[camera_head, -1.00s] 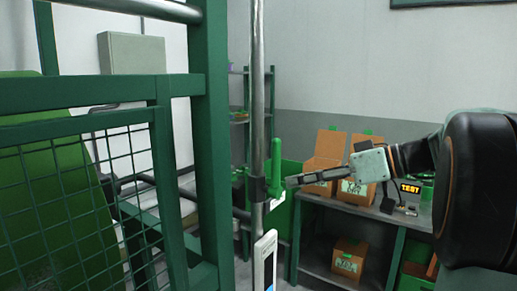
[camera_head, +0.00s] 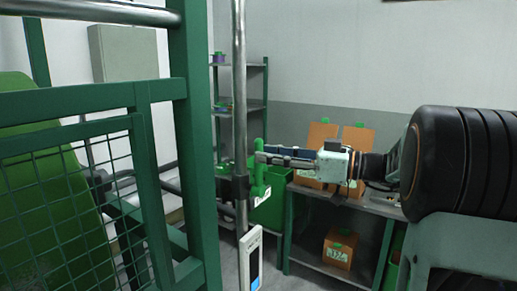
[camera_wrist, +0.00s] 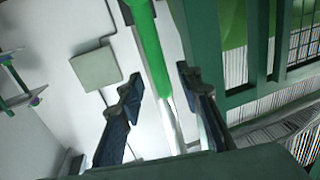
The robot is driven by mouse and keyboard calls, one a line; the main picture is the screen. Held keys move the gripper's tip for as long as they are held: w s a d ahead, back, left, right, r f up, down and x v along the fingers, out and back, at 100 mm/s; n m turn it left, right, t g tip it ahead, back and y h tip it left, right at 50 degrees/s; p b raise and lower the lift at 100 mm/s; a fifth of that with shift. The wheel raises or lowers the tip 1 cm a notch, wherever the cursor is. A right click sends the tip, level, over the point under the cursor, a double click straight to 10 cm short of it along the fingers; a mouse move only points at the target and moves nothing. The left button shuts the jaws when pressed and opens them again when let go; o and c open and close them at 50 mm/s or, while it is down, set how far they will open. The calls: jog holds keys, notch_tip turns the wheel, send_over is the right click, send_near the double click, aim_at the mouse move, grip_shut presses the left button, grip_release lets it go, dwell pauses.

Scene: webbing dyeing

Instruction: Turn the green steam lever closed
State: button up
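The green steam lever (camera_head: 258,178) stands roughly upright beside a vertical metal pipe, held to it at a black collar (camera_head: 240,188). My gripper (camera_head: 262,156) reaches in from the right, with its fingertips at the upper part of the lever in the head view. In the wrist view my gripper (camera_wrist: 160,88) has its two dark fingers spread apart. The green lever (camera_wrist: 149,45) runs between and beyond them, with gaps on both sides. Contact between the fingers and the lever cannot be made out.
The metal pipe (camera_head: 239,90) stands just left of the lever. A green frame with wire mesh (camera_head: 70,205) fills the left side. A grey bench (camera_head: 345,200) with orange boxes (camera_head: 322,133) and a green shelf rack (camera_head: 266,95) stand behind. A small display panel (camera_head: 251,262) hangs below.

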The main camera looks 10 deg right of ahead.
jog(key=shift+p+x, duration=0.3)
jog(key=shift+x, duration=1.4)
grip_shut()
